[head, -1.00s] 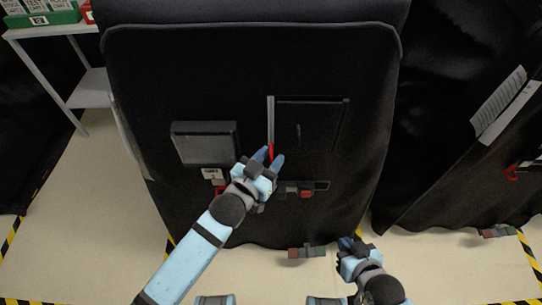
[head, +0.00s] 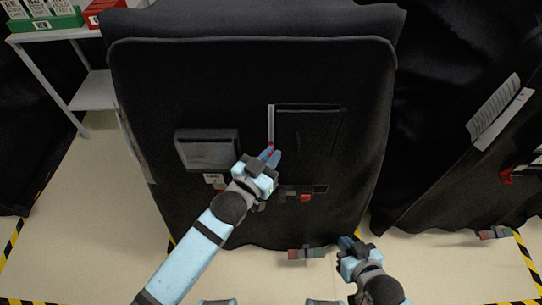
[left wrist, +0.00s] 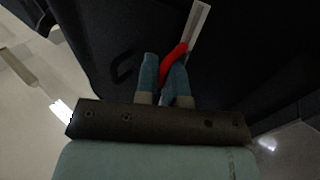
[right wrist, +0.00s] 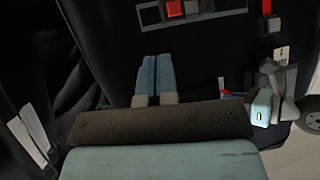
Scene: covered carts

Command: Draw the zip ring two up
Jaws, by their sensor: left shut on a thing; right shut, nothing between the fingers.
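A red zip ring (head: 270,149) sits at the lower end of a pale vertical zip strip (head: 271,122) on the front of the black cart cover (head: 255,75). In the left wrist view the red ring (left wrist: 170,66) runs between my fingers, below the pale strip (left wrist: 197,25). My left gripper (head: 272,156) is shut on the ring; its fingers partly hide it. My right gripper (head: 349,243) is shut and empty, low at the cover's right edge, apart from the zip. Its closed blue fingers fill the middle of the right wrist view (right wrist: 157,75).
A grey box-like pocket (head: 207,150) lies left of the zip and a dark rectangular panel (head: 309,130) right of it. A small strip with a red block (head: 305,197) is below. A shelf (head: 60,33) stands at left; another covered cart (head: 480,150) at right.

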